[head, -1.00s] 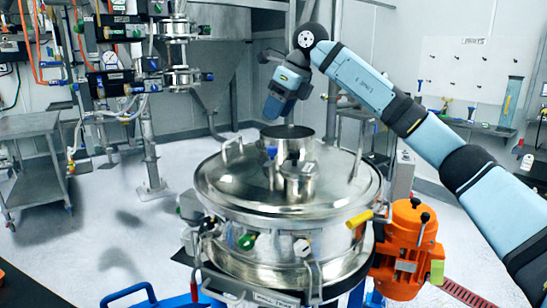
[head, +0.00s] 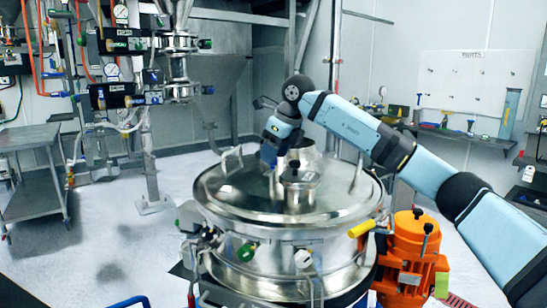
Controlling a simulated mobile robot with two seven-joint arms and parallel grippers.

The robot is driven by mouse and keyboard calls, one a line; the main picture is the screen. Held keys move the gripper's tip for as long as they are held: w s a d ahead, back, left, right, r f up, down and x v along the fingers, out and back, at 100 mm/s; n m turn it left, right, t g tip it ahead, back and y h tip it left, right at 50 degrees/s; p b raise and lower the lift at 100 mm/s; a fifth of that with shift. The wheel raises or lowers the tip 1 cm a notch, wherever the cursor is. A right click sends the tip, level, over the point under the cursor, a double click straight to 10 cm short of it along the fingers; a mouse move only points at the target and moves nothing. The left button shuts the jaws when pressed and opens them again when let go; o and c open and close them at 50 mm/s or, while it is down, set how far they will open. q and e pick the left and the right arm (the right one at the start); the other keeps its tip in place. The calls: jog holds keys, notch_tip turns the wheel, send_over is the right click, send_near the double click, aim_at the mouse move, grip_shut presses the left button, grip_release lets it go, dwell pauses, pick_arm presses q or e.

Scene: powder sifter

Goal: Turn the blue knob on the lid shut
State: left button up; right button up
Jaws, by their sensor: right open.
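The round steel lid (head: 235,200) covers the sifter drum in the middle of the head view. The blue knob (head: 268,155) stands on the lid beside the steel port at its middle, and only a small blue part of it shows. My right gripper (head: 272,142) comes from the right over the lid and points down at the knob. It is open. Its fingertips are at or just above the knob; I cannot tell whether they touch it. My left gripper is out of view.
Upright handles, including one on the right (head: 357,172), stick up from the lid. A small capped steel port (head: 300,190) stands in front of the knob. An orange motor (head: 410,255) is at the right of the drum. A steel cart (head: 35,175) stands at the left.

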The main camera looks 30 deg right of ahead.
jog(key=shift+w+a+f, duration=0.1)
jog(key=shift+w+f, duration=0.05)
jog(key=shift+f, duration=0.3)
jog(key=c, duration=0.9)
